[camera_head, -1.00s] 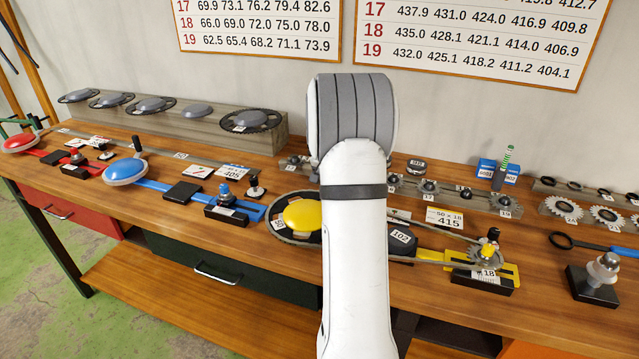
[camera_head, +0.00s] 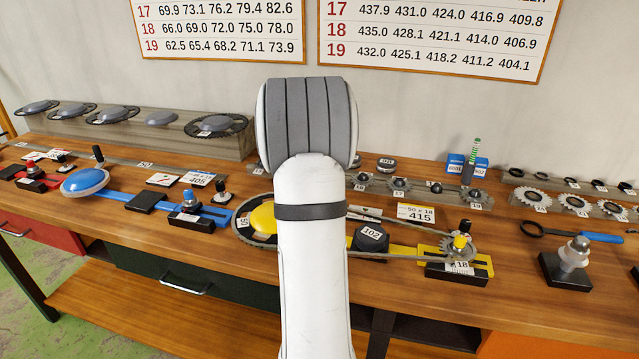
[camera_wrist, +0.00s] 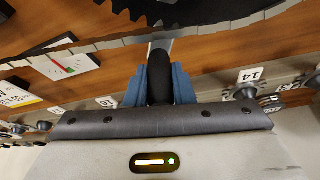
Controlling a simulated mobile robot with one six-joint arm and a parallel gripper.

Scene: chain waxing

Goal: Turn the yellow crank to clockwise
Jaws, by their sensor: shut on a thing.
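The yellow crank (camera_head: 263,219) is a round yellow disc on a dark toothed ring on the bench, partly hidden behind my arm in the head view. A chain (camera_head: 405,221) runs from its ring to a small sprocket (camera_head: 458,246) on a yellow slide (camera_head: 481,265) at the right. My gripper is hidden behind my arm in the head view. In the wrist view my gripper (camera_wrist: 159,72) has blue fingers shut on an upright-looking black handle (camera_wrist: 159,84), which seems to be the crank's handle. Part of the toothed ring (camera_wrist: 190,10) shows at the top there.
A black block marked 102 (camera_head: 371,238) sits inside the chain loop. The blue crank (camera_head: 85,182) with its blue slide stands to the left.

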